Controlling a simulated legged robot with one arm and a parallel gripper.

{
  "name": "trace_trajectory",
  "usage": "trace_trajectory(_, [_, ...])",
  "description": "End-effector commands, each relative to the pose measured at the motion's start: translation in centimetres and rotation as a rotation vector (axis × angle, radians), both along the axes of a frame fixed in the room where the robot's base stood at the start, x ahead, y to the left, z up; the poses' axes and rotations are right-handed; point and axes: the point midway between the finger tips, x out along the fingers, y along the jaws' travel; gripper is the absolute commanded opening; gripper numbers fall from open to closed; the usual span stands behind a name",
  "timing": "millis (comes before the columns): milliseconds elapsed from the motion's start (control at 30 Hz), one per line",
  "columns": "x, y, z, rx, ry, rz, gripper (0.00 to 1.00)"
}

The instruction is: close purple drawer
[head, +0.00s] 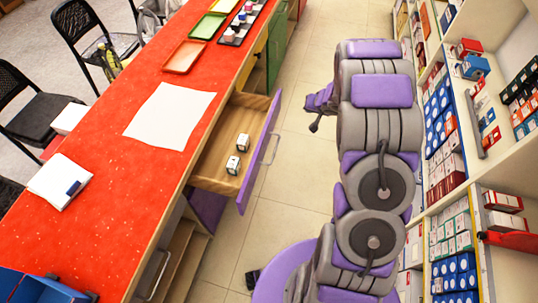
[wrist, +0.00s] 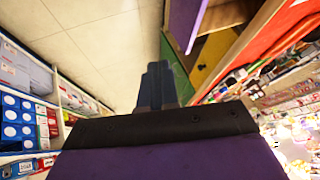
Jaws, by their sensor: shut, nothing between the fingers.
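The purple drawer (head: 262,150) stands pulled out from the red-topped counter in the head view, with a metal bar handle on its purple front. Two small white boxes, a nearer one (head: 233,165) and a farther one (head: 243,142), stand inside it. A purple panel, probably the drawer front (wrist: 183,25), shows at the top of the wrist view, just beyond and right of my gripper's tip. My gripper (wrist: 157,72) is shut and empty, over the floor. In the head view my arm is right of the drawer; the fingertips are not clear there.
The red counter (head: 75,235) carries a white sheet (head: 171,115), trays and a notebook (head: 60,182). Stocked shelves (head: 465,165) line the right side. Tiled floor (head: 300,165) lies between drawer and arm. Black chairs (head: 40,115) stand left of the counter.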

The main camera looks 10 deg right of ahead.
Motion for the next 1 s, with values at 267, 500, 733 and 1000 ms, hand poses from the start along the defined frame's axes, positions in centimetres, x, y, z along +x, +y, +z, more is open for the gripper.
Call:
trace_trajectory(267, [-2.8,6.2,-9.9,0.394,0.114,0.082,0.0])
trace_trajectory(500, [-6.0,9.6,-13.3,0.619,0.216,0.115,0.0])
trace_trajectory(733, [-6.1,10.8,-14.5,0.654,0.234,0.122,0.0])
trace_trajectory(1000, [-4.6,13.9,-17.7,0.655,0.235,0.122,0.0])
